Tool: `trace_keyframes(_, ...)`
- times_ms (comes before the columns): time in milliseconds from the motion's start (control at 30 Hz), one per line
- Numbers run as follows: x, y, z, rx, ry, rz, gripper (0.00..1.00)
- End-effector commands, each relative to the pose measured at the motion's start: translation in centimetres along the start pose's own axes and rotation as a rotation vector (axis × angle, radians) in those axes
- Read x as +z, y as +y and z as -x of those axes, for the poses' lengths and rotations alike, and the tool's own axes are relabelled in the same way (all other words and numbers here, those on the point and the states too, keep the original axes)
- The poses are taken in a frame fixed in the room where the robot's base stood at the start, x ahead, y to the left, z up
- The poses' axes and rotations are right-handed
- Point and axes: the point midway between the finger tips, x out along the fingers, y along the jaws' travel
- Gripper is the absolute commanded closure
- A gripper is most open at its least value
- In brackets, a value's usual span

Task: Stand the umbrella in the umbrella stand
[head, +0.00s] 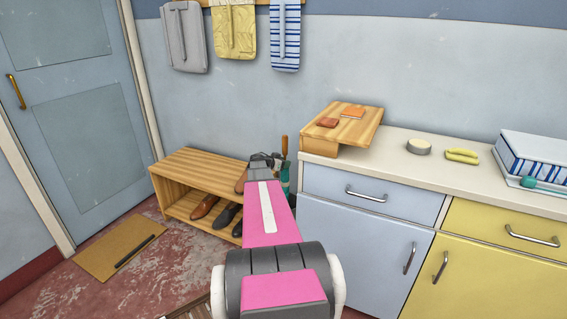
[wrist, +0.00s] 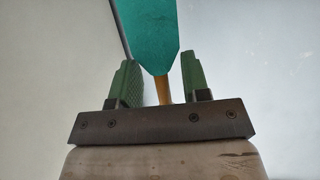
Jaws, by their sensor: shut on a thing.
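The umbrella has a teal canopy (head: 286,178) and a wooden handle (head: 284,144). It shows small in the head view, beside the far end of my pink arm, between the shoe bench and the cabinets. It looks roughly upright there. In the wrist view, the teal canopy (wrist: 150,32) lies beyond my gripper (wrist: 162,82), and the wooden shaft (wrist: 162,90) is between its two green fingers. My gripper is shut on the umbrella. The umbrella's lower end is hidden in both views. I cannot make out the umbrella stand; my arm covers part of that area.
A wooden shoe bench (head: 200,168) with shoes stands left of my arm. Blue and yellow cabinets with a pale counter (head: 470,180) fill the right. A brown mat (head: 110,240) with a dark strip lies by the blue door (head: 75,110). Open floor shows between mat and bench.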

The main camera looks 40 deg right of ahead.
Motion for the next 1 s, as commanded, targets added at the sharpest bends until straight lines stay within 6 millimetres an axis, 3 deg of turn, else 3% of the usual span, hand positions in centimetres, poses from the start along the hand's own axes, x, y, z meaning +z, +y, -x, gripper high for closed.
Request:
trace_keyframes(167,0.0,0.0,0.0,0.0,0.001,0.0,0.96)
trace_keyframes(200,-0.1,0.0,0.0,0.0,0.001,0.0,0.54)
trace_keyframes(300,-0.1,0.0,0.0,0.0,0.001,0.0,0.27)
trace_keyframes(667,0.0,0.0,0.6,-0.001,0.0,0.0,0.27)
trace_keyframes(1000,-0.1,0.2,6.3,-0.002,0.0,-0.001,0.27)
